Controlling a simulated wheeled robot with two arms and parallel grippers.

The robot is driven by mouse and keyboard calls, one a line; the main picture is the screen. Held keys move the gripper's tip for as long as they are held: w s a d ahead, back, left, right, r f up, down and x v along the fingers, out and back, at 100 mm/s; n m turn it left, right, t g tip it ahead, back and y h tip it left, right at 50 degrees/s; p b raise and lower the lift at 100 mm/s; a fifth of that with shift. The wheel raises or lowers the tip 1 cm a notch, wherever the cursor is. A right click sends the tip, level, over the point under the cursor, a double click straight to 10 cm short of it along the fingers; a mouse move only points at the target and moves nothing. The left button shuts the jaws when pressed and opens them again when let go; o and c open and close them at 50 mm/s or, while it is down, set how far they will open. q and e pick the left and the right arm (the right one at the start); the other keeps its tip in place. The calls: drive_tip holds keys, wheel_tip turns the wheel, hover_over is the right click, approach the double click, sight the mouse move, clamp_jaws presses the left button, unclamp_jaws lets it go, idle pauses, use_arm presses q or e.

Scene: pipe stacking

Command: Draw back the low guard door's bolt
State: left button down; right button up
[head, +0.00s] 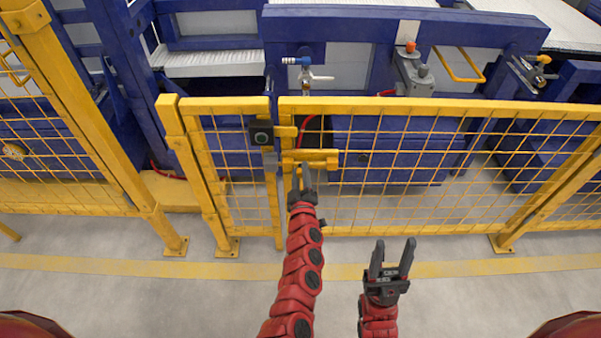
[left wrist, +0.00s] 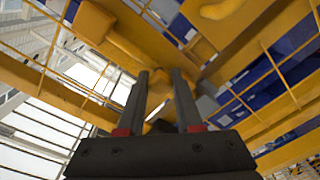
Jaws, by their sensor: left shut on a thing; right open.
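The low guard door (head: 430,101) is a yellow mesh panel in the middle of the head view. I cannot tell whether the bolt's end sits in the catch. My left gripper (head: 303,172) reaches up to the bolt from below and is shut on its handle; the fingers hide most of the handle. In the left wrist view, my left fingers (left wrist: 163,78) have a yellow piece between them. My right gripper (head: 393,246) is open and empty, in front of the door.
A black box (head: 261,134) sits on the fence above the catch. Yellow fence panels (head: 65,110) stand at left. Blue machinery with a valve (head: 306,72) and a red-button box (head: 411,70) stands behind the door. The grey floor (head: 480,300) in front is clear.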

use_arm(q)
drive_tip(key=d, duration=0.6)
idle(0.3)
drive_tip(key=c, duration=0.6)
unclamp_jaws()
drive_tip(key=shift+d+f, duration=0.1)
drive_tip(key=shift+d, duration=0.05)
drive_tip(key=s, duration=0.5)
drive_tip(key=s+p, duration=0.1)
drive_tip(key=s, duration=1.1)
drive_tip(key=shift+s+d+p, duration=0.2)
drive_tip(key=shift+d+p, duration=0.1)
drive_tip(key=shift+p, duration=0.05)
